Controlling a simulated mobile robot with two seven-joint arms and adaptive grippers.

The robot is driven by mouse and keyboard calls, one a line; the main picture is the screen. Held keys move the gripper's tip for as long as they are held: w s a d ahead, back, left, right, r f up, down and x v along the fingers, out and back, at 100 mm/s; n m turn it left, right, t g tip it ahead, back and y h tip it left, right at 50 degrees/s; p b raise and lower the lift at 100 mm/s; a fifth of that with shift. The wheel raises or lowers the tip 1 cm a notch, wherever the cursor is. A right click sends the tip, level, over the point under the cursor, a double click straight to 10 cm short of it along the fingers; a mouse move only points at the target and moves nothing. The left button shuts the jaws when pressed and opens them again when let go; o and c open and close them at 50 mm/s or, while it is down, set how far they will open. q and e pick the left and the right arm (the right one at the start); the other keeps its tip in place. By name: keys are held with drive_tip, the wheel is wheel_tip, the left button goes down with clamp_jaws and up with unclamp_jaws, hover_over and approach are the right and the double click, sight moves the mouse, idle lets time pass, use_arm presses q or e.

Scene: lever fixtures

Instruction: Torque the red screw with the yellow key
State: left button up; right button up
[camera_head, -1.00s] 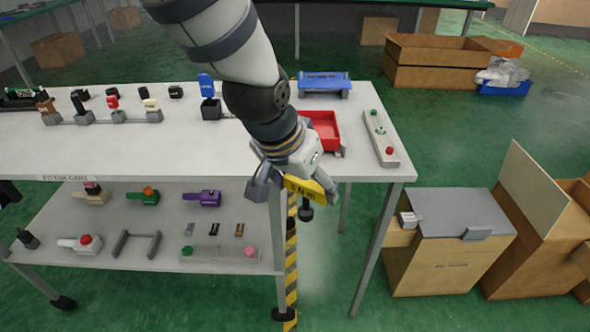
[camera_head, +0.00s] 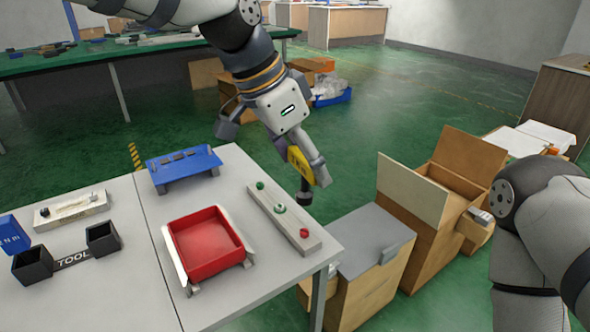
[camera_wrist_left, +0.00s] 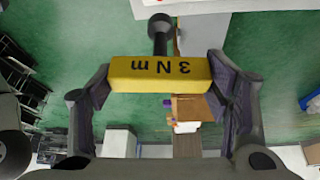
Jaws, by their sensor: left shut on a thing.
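The yellow key (camera_head: 299,164), marked "3 N m" in the left wrist view (camera_wrist_left: 160,74), has a black shaft and socket. My left gripper (camera_head: 302,168) is shut on its yellow body and holds it in the air beyond the table's far right edge, socket pointing down. The red screw (camera_head: 304,233) sits at the near end of a pale bar (camera_head: 270,200) on the table, with two green screws (camera_head: 279,209) farther along the bar. The key is apart from the bar. My right arm shows at the right edge, but its gripper is out of view.
A red tray (camera_head: 206,246) and a blue rack (camera_head: 183,165) stand left of the bar. Black tool holders (camera_head: 68,259) are at the left. Cardboard boxes (camera_head: 430,220) stand on the floor right of the table.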

sight(301, 194)
use_arm(q)
drive_tip(key=shift+s+d, duration=0.1)
drive_tip(key=shift+s, duration=0.05)
drive_tip(key=shift+f, duration=2.7)
drive_tip(key=o, duration=1.2)
drive_tip(key=c, duration=1)
drive_tip(key=shift+c, duration=0.2)
drive_tip(key=shift+f, duration=0.25)
drive_tip(key=shift+f, duration=0.85)
drive_tip(key=shift+f, duration=0.1)
